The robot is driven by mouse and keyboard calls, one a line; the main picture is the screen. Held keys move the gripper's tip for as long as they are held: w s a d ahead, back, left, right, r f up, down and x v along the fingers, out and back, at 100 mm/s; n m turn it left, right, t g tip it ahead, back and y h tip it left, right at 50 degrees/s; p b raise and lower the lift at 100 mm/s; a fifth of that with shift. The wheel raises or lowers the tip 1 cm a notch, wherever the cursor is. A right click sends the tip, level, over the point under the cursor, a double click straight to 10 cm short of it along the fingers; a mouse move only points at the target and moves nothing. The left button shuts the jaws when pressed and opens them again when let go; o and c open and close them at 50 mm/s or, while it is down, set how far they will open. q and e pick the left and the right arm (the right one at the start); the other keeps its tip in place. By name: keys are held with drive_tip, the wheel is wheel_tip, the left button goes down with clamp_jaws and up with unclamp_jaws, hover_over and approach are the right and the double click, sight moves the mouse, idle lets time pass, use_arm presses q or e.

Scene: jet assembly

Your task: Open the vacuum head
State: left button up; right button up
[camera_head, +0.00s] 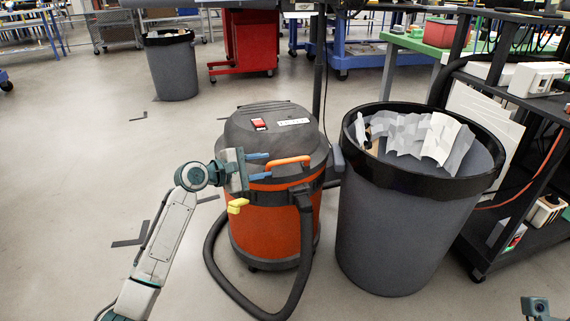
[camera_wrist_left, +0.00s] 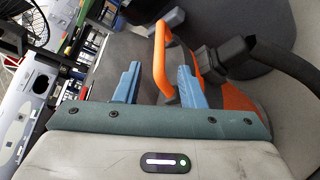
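The vacuum has a dark grey head (camera_head: 270,127) with a red switch, seated on its orange drum (camera_head: 265,225). An orange handle (camera_head: 290,161) is at the front of the head, and it also shows in the left wrist view (camera_wrist_left: 160,62). My left gripper (camera_head: 268,165) is open in front of the head, its blue fingers pointing toward the handle. In the left wrist view, the handle's lower end lies between the two fingertips (camera_wrist_left: 160,82), with gaps visible on both sides. Only a small part of my right arm shows at the bottom right; its fingers are not visible.
A black hose (camera_head: 305,255) loops down the vacuum's front to the floor. A large grey bin (camera_head: 390,235) with crumpled paper stands close on the right, beside a black shelf (camera_head: 500,205). Another bin (camera_head: 172,70) stands at back left. The left floor is open.

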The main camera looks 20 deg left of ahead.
sight(279, 163)
use_arm(q)
drive_tip(key=b+x, duration=0.2)
drive_tip(key=x, duration=0.6)
drive_tip(key=shift+w+f+b, duration=0.1)
drive_tip(key=shift+w+b, duration=0.05)
drive_tip(key=shift+b, duration=0.15)
clamp_jaws()
